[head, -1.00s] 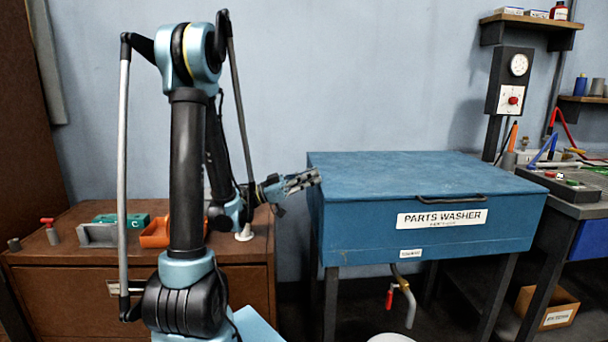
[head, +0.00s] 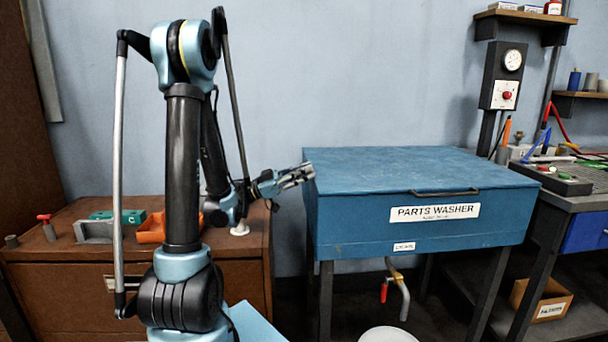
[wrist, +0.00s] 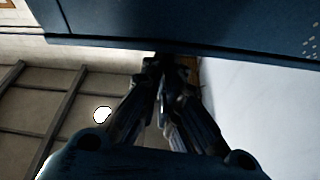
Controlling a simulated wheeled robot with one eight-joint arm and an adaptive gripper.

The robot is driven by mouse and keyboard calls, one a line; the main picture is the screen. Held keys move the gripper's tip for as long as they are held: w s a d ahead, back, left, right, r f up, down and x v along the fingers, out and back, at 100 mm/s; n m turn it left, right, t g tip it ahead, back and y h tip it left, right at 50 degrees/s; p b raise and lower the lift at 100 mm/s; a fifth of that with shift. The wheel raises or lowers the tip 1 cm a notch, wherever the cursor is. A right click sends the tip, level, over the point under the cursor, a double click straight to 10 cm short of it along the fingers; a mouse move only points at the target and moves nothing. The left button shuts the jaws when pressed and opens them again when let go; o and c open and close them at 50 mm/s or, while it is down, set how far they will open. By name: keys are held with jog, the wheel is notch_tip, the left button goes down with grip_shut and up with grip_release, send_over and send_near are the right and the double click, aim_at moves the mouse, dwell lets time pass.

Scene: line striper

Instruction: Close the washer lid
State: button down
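The washer lid (head: 420,168) is the flat blue top of the parts washer (head: 340,226). It lies down level, and I see no gap under it. Its dark handle (head: 444,192) sits along the front edge. My gripper (head: 304,174) is just left of the washer's left side, near the height of the lid; whether it touches the washer is unclear. In the wrist view the fingers (wrist: 161,66) come together at the tips with nothing visible between them. A dark blue panel (wrist: 190,25), likely the washer, crosses the top of that view.
A brown cabinet (head: 90,262) with an orange bin (head: 151,229) stands left behind my arm. A workbench (head: 585,199) with tools adjoins the washer on the right. A white round container (head: 388,335) is on the floor in front. A drain pipe (head: 404,298) hangs below the washer.

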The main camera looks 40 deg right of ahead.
jog(key=w+a, duration=0.6)
jog(key=a, duration=0.1)
jog(key=shift+a+r, duration=0.2)
jog(key=shift+r, duration=0.05)
dwell(0.6)
jog(key=w+a+f+n+t+y, duration=0.4)
jog(key=a+f+n+t+y, duration=0.3)
jog(key=a+f+n+t, duration=0.9)
jog(key=s+a+f+n+y, duration=0.1)
jog(key=a+n+y, duration=0.3)
jog(key=a, duration=0.6)
jog(key=s+a+f+n+t+y, duration=0.1)
jog(key=a+f+n+y, duration=0.1)
jog(key=a+n+y, duration=0.3)
jog(key=a+n, duration=0.3)
jog(key=a, duration=0.3)
jog(key=shift+s+a+f+n, duration=0.2)
jog(key=shift+s+n, duration=0.1)
jog(key=shift+s, duration=0.1)
